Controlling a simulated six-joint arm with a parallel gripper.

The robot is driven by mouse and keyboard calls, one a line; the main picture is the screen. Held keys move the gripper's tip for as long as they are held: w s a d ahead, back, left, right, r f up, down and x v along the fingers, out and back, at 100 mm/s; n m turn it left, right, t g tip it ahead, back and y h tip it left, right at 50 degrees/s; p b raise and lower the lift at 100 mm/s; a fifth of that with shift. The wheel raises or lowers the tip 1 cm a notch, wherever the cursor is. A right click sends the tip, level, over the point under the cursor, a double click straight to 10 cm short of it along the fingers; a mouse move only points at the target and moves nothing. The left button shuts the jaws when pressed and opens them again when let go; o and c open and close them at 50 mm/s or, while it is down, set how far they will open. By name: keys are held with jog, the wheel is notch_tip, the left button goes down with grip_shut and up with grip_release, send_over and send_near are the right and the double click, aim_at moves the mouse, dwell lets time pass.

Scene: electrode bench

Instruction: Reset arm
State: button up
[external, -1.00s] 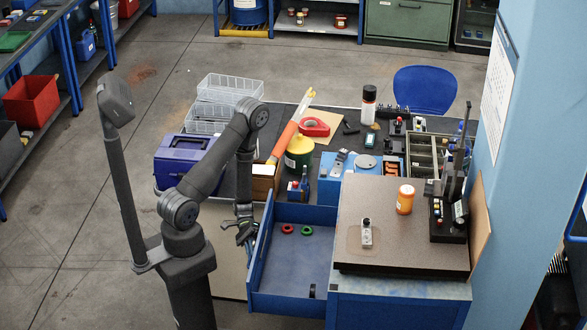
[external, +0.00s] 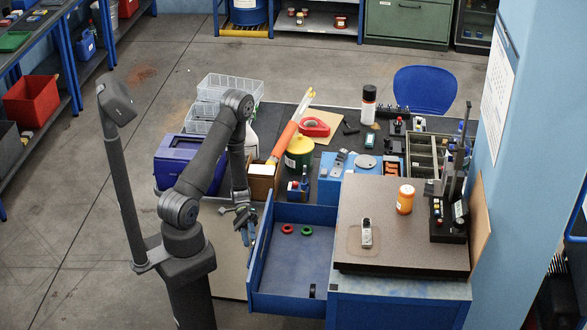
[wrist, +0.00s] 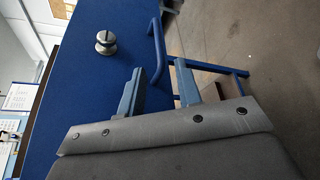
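My gripper (external: 246,228) hangs at the left side of the open blue drawer (external: 258,278), close to its outer wall. A blue panel (wrist: 75,85) with a round silver knob (wrist: 105,42) fills the left of the wrist view, and a blue bar (wrist: 157,45) runs past the fingertips. I cannot tell whether the fingers touch the bar.
The drawer holds a red ring (external: 288,229), a green ring (external: 306,231) and a small dark piece (external: 312,291). An orange bottle (external: 405,200) stands on the brown top right of it. A purple case (external: 184,165) and clear baskets (external: 228,88) lie behind my arm. Floor left is clear.

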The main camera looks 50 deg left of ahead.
aim_at(252, 252)
jog(key=shift+w+a, duration=0.1)
jog(key=shift+a, duration=0.15)
jog(key=x, duration=0.7)
jog(key=shift+d, duration=0.3)
dwell(0.4)
